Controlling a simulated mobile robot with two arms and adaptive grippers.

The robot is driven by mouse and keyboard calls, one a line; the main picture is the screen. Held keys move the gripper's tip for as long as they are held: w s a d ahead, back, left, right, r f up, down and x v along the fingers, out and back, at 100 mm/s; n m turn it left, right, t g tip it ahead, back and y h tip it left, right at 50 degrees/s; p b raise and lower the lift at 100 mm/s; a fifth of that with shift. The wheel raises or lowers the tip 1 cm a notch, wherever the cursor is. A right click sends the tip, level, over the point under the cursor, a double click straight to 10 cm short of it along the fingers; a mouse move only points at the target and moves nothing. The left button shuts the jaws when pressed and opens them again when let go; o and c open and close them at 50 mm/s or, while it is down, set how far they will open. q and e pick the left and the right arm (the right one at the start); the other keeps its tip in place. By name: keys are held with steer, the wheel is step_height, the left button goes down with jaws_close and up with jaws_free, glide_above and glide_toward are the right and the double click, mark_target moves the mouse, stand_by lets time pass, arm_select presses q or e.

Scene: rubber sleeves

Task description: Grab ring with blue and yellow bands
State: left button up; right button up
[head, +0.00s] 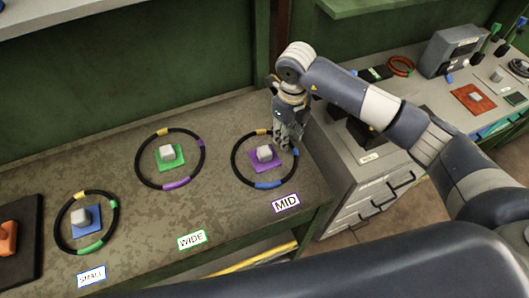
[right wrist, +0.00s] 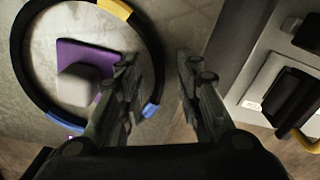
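The black ring with yellow and blue bands (head: 235,174) lies around a pale block on a purple base (head: 265,154) at the MID label (head: 286,203). In the right wrist view the ring (right wrist: 22,75) shows one yellow band and two blue ones. My right gripper (head: 287,141) is over the ring's right side. In the right wrist view its fingers (right wrist: 158,80) are apart, with the ring's right edge by the left finger and partly hidden by it. I cannot tell whether the fingers reach down to the ring. My left gripper is not in view.
A ring with purple and yellow bands (head: 138,166) lies at the WIDE label (head: 191,240). A grey drawer cabinet (head: 335,212) stands right of the bench. A green wall (head: 100,75) is behind.

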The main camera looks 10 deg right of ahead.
steer(key=shift+w+f, duration=0.1)
steer(key=c, duration=0.7)
jaws_close()
